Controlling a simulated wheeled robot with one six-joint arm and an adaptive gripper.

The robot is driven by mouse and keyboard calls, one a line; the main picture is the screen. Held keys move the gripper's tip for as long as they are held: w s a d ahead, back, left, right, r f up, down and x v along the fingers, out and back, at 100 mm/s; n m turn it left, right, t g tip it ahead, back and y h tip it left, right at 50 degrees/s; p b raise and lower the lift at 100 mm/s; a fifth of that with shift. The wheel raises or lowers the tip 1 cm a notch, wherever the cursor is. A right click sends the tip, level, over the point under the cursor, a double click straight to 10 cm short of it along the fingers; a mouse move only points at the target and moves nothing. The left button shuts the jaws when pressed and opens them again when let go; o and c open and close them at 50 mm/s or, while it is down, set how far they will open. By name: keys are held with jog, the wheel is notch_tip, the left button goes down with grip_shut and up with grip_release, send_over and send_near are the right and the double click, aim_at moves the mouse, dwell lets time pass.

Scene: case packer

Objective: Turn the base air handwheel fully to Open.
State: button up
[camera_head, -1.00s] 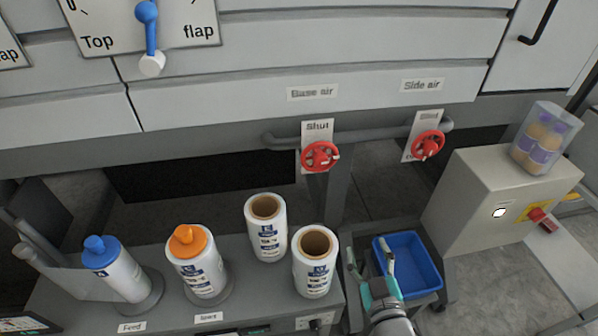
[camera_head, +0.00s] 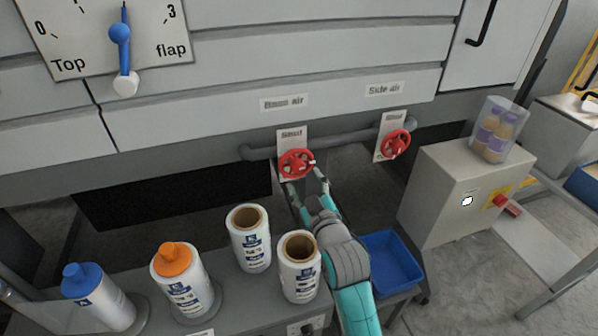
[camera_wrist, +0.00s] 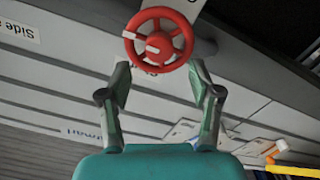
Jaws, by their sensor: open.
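The base air handwheel (camera_head: 296,163) is a red spoked wheel with a small pale handle mark, mounted on a grey pipe under the "Base air" label (camera_head: 284,103). A plate reading "Shut" (camera_head: 291,135) stands behind it, its lower part hidden by the wheel. My gripper (camera_head: 306,180) is open and empty, just below and in front of this wheel. In the wrist view a red handwheel (camera_wrist: 159,40) sits ahead of the two spread fingers (camera_wrist: 157,82), centred between them. I see no clear contact.
The red side air handwheel (camera_head: 395,144) is to the right on the same pipe (camera_head: 340,143). White rolls (camera_head: 299,268) and orange- and blue-capped bottles (camera_head: 182,279) stand at the lower left. A blue bin (camera_head: 391,262) and a grey box (camera_head: 458,190) are at the right.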

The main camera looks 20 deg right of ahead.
aim_at(299, 169)
jog(key=shift+w, duration=2.45)
jog(key=c, duration=1.1)
